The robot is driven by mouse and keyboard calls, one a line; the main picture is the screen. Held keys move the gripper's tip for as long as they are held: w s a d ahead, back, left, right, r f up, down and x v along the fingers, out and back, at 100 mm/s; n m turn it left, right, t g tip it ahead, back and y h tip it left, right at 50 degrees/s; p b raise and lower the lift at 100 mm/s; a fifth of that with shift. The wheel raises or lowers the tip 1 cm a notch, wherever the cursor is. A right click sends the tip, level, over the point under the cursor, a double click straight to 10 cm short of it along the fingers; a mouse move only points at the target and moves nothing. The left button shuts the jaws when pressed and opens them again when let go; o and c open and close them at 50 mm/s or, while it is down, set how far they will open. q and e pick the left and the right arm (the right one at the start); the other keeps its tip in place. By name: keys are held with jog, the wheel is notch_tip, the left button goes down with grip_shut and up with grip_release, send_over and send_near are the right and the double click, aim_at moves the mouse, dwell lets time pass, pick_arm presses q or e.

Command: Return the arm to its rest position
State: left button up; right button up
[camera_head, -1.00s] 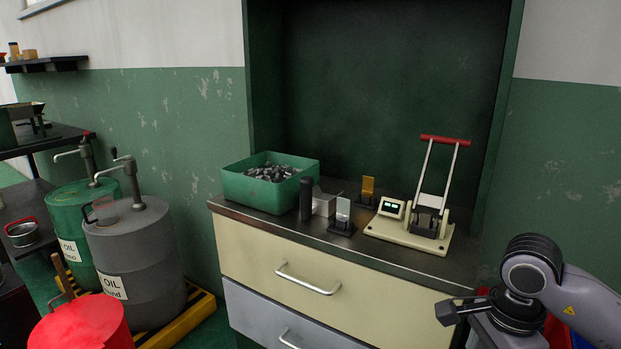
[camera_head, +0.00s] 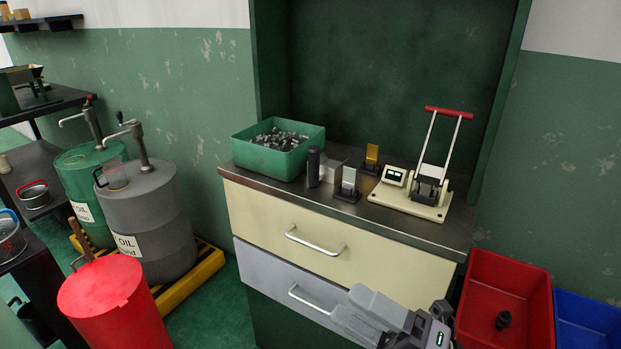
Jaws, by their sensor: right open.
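My right gripper (camera_head: 354,307) shows at the bottom of the head view, in front of the lower grey drawer (camera_head: 270,287) of the cabinet. Its two grey fingers point left and hold nothing that I can see; the jaws are open. Part of my right arm below it is cut off by the frame's bottom edge. My left gripper is not in view.
On the cabinet top (camera_head: 330,203) stand a green box (camera_head: 262,163) of metal parts, a black cylinder (camera_head: 313,167), small stands and a red-handled lever press (camera_head: 430,190). A red bin (camera_head: 480,265) holding a dark part (camera_head: 503,320) and a blue bin (camera_head: 585,310) are at right. Oil drums (camera_head: 155,225) stand left.

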jog(key=w+d+f+m+t+h+p, duration=0.15)
jog(key=d+f+m+t+h, duration=0.45)
jog(key=m, duration=0.8)
jog(key=s+d+f+m+g+h+p, duration=0.1)
jog(key=s+d+f+m+h, duration=0.3)
jog(key=f+m, duration=0.4)
jog(key=s+d+f+m+g+h+p, duration=0.1)
jog(key=s+d+f+m+g+h, duration=0.2)
jog(key=s+f+m+h, duration=0.4)
notch_tip(320, 180, down, 2)
jog(key=shift+d+f+m+g+h, duration=0.1)
jog(key=shift+d+m+g+h, duration=0.25)
jog(key=shift+m+g, duration=0.2)
jog(key=c, duration=0.4)
jog(key=shift+d, duration=0.1)
